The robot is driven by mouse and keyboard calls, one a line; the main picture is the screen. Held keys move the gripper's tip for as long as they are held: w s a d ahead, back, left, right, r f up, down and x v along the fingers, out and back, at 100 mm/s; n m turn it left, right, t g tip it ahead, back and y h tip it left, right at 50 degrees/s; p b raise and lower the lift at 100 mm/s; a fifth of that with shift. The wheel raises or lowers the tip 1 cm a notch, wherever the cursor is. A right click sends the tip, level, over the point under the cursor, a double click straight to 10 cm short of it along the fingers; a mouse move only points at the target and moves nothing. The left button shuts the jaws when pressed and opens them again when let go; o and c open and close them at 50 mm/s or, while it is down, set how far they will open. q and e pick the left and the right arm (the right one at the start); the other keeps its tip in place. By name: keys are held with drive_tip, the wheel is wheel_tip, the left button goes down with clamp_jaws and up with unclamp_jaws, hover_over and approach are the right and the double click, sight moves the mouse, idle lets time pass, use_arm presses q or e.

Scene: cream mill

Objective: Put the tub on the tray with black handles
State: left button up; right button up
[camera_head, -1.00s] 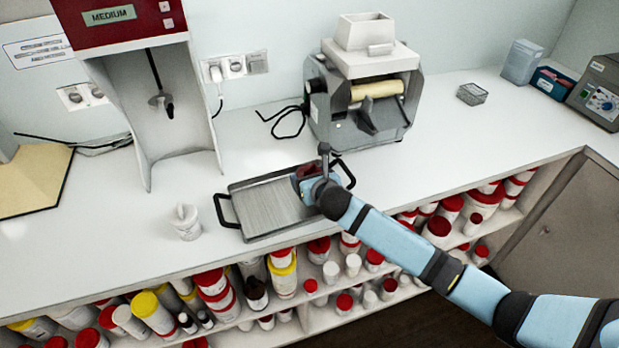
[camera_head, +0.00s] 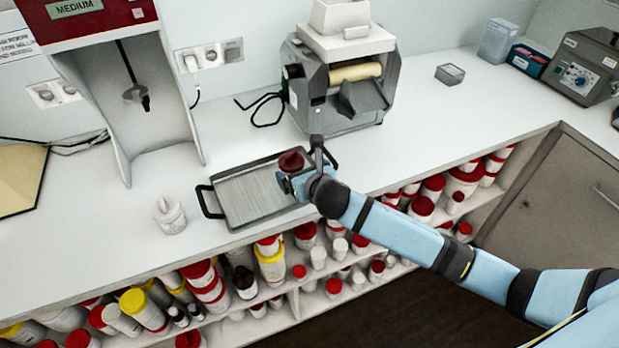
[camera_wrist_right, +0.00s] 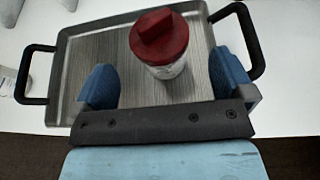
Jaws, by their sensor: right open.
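The tub with a red lid (camera_wrist_right: 160,38) and a pale body stands on the metal tray with black handles (camera_wrist_right: 77,57). In the head view the red lid (camera_head: 291,161) shows near the right end of the tray (camera_head: 243,198). My right gripper (camera_wrist_right: 165,82) is open, with one blue finger on each side in front of the tub and gaps to both. My left gripper is not in view.
A grey mill (camera_head: 340,90) stands behind the tray. A white container (camera_head: 170,215) stands left of the tray, near a red-topped machine (camera_head: 90,22). Shelves of jars (camera_head: 270,262) run below the counter edge.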

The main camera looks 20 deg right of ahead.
drive_tip(key=v, duration=0.5)
drive_tip(key=s+f+m+g+y, duration=0.1)
drive_tip(key=s+f+m, duration=0.8)
drive_tip(key=m, duration=0.8)
drive_tip(key=s+f+m+g+y, duration=0.1)
drive_tip(key=s+f+m, duration=0.8)
drive_tip(key=s+m, duration=0.6)
drive_tip(key=shift+s+a+m, duration=0.15)
drive_tip(key=shift+a+m, duration=0.3)
drive_tip(key=shift+m, duration=0.55)
